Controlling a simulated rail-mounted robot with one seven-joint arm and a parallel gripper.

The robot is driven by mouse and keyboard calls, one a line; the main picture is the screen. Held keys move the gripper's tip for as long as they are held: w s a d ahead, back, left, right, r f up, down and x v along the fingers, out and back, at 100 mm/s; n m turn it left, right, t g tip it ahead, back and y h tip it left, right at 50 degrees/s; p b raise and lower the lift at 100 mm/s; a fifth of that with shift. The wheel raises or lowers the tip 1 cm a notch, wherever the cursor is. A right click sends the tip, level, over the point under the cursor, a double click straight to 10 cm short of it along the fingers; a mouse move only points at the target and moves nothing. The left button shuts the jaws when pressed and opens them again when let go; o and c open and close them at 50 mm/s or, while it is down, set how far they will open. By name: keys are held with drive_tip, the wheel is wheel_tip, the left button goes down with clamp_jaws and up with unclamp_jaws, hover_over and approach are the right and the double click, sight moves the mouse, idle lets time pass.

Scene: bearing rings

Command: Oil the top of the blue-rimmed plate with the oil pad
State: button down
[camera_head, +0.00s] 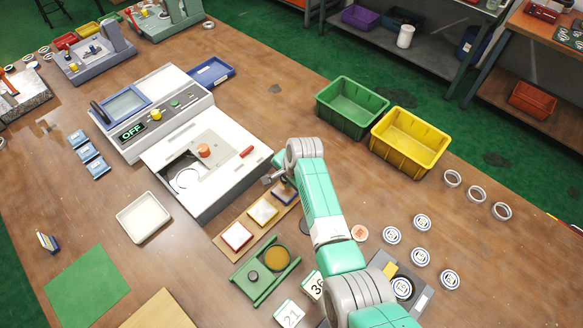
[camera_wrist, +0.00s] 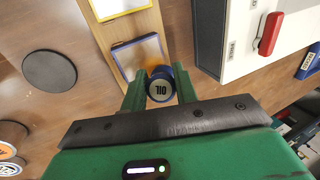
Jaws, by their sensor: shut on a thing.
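The blue-rimmed plate (camera_head: 285,190) lies at the upper right end of a wooden strip, partly hidden by my arm in the head view. In the wrist view its blue rim and pale top (camera_wrist: 137,55) show just ahead of my fingers. The pad is beside or over the plate's near edge. I cannot tell whether it touches the plate. In the head view my gripper (camera_head: 274,178) is at that plate, and the pad is hidden.
Yellow-rimmed (camera_head: 262,211) and red-rimmed (camera_head: 236,236) plates share the strip. The white machine (camera_head: 190,140) stands close beside it. A green holder with an amber disc (camera_head: 276,258) lies below. A dark disc (camera_wrist: 49,70) lies left of the strip in the wrist view.

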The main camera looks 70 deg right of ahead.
drive_tip(key=shift+w+a+r+p, duration=0.2)
drive_tip(key=shift+a+p, duration=0.35)
drive_tip(key=shift+a+r+p, duration=0.2)
drive_tip(key=shift+r+p, duration=0.1)
drive_tip(key=shift+p, duration=0.1)
drive_tip(key=shift+r+p, duration=0.35)
drive_tip(key=shift+r, duration=0.45)
drive_tip(key=shift+d+r+p, duration=0.1)
drive_tip(key=shift+r+p, duration=0.2)
drive_tip(key=shift+p, duration=0.05)
wheel_tip(320, 180, up, 5)
drive_tip(key=p, duration=0.4)
drive_tip(key=shift+p, duration=0.35)
